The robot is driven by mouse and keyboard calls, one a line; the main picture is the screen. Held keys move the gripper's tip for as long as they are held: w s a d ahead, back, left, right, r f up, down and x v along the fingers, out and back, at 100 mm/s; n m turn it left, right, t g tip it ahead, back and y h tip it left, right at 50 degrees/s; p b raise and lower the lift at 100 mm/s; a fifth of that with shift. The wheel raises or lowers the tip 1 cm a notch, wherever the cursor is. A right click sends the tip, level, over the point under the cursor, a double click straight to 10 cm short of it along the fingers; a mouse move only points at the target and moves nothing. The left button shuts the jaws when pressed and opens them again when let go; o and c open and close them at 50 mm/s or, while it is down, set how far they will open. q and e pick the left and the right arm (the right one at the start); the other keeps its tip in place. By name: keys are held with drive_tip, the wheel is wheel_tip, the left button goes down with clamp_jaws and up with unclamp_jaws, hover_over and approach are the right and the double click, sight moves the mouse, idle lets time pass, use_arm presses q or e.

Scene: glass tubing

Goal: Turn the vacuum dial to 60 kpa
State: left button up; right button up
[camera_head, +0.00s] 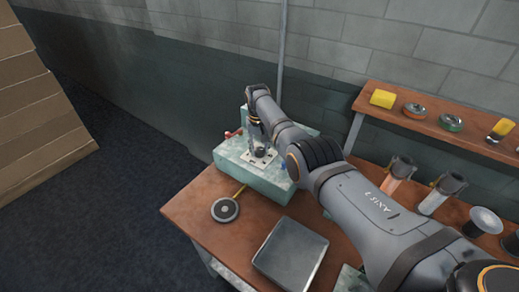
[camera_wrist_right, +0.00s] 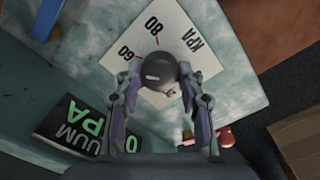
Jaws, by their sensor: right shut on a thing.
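The vacuum dial is a dark round knob (camera_wrist_right: 160,66) on a white scale plate (camera_wrist_right: 115,60) marked 60, 80 and KPA. In the wrist view red ticks show beside 60 and 80. A small pale mark shows on the knob, but I cannot tell what value it points to. The plate lies on top of a pale green box (camera_head: 232,150) in the head view. My right gripper (camera_head: 258,137) is over the plate, its two fingers shut on the knob from both sides. The fingers hide part of the scale. My left gripper is not in view.
A dark display (camera_wrist_right: 75,125) with green lettering is partly hidden at the lower left. A red part (camera_head: 233,133) sticks out of the box. A round black disc (camera_head: 225,210) and a grey tray (camera_head: 290,253) lie on the brown table. A shelf (camera_head: 365,97) holds small items.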

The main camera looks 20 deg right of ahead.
sight(258, 149)
drive_tip(key=shift+m, duration=0.5)
idle(0.3)
drive_tip(key=o, duration=1.2)
drive_tip(key=shift+r, duration=0.1)
wheel_tip(258, 149, up, 12)
drive_tip(key=shift+a+f, duration=0.1)
drive_tip(key=shift+a, duration=0.05)
